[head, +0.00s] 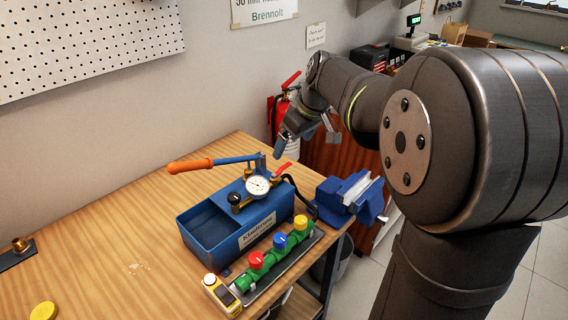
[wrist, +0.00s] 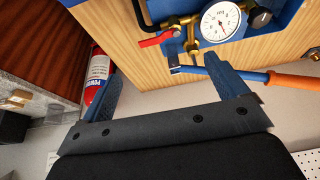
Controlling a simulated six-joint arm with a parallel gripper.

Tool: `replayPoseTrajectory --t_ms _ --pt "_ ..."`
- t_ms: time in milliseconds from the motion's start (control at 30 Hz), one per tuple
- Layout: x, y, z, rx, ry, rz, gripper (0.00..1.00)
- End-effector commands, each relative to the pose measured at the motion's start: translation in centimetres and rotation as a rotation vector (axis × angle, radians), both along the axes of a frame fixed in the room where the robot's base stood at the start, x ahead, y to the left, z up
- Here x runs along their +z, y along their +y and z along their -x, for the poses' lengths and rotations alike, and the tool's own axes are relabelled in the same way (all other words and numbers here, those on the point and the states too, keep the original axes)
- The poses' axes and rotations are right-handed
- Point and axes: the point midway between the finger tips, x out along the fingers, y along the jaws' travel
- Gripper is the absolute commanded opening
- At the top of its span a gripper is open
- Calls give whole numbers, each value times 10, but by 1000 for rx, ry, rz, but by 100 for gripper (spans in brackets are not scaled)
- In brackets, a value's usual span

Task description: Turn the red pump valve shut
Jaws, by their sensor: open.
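The blue test pump (head: 205,235) stands on the wooden bench with a round white gauge (head: 258,186) on top. Its red valve lever (head: 283,170) sticks out beside the gauge, up and to the right. In the wrist view the red lever (wrist: 160,38) lies to the left of the gauge (wrist: 220,20), on a brass fitting. My gripper (head: 307,141) is open and empty, above and behind the pump, apart from the lever. In the wrist view the fingers of my gripper (wrist: 162,64) are spread, with the lever beyond them.
The orange pump handle (head: 190,165) reaches left; it also crosses right of my fingers in the wrist view (wrist: 295,80). A blue vise (head: 350,192) is at the bench's right edge. A green valve manifold (head: 275,256) lies in front. A fire extinguisher (head: 277,110) is behind.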

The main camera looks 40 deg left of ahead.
Motion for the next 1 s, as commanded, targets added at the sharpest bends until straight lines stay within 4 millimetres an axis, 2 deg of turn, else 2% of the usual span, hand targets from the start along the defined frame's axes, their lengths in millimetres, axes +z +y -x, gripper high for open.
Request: replayPoseTrajectory --t_ms 33,200,433,600,867,900,1000 --pt "-12 4 1 2 4 4 91" --pt "-46 18 1 1 3 4 91" --pt "-78 32 1 1 2 2 91" --pt "-88 36 1 0 0 1 91" --pt "-89 37 0 0 0 1 91" --pt "-89 37 0 0 0 1 89" --pt "-89 37 0 0 0 1 69"
